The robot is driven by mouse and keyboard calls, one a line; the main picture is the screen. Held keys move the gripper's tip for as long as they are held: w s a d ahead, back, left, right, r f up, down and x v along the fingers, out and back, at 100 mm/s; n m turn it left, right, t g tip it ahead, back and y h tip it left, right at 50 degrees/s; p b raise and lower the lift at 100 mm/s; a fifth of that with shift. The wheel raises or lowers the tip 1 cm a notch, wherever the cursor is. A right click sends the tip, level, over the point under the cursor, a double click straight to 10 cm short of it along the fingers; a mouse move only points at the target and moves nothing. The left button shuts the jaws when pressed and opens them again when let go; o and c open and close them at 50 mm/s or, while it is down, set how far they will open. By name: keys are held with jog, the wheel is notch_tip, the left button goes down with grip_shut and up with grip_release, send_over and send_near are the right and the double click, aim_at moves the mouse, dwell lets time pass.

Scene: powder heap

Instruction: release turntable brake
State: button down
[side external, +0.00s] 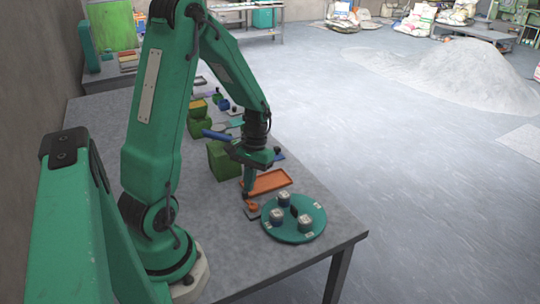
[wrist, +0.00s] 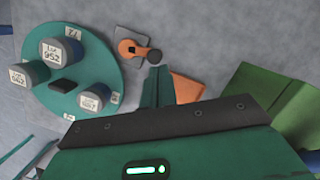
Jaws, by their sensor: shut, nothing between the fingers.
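The turntable (side external: 290,237) is a round green disc near the table's front corner; it fills the left of the wrist view (wrist: 96,62). Three labelled canisters (side external: 305,222) stand on it around a small dark block (wrist: 62,86). The brake is an orange lever (wrist: 130,48) with a dark round knob on a small grey plate (wrist: 125,35), beside the disc; it also shows in the side view (side external: 253,206). My gripper (side external: 246,193) is shut and empty, pointing down, its tips close by the brake's knob. I cannot tell whether they touch it.
An orange tray (side external: 286,178) lies just behind the brake, with a green box (side external: 222,160) beyond it. Several small items line the table farther back. The table's front corner (side external: 345,236) is clear. A grey powder heap (side external: 455,75) lies on the floor.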

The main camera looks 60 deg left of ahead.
jog(key=shift+s+n, duration=0.25)
jog(key=shift+n, duration=0.25)
jog(key=s+n, duration=0.1)
jog(key=n, duration=0.1)
jog(key=shift+s+a+n, duration=0.1)
jog(key=shift+n, duration=0.2)
jog(key=shift+s+d, duration=0.25)
jog(key=shift+s, duration=0.8)
jog(key=shift+s+d, duration=0.85)
jog(key=shift+s, duration=0.15)
jog(key=shift+w, duration=0.15)
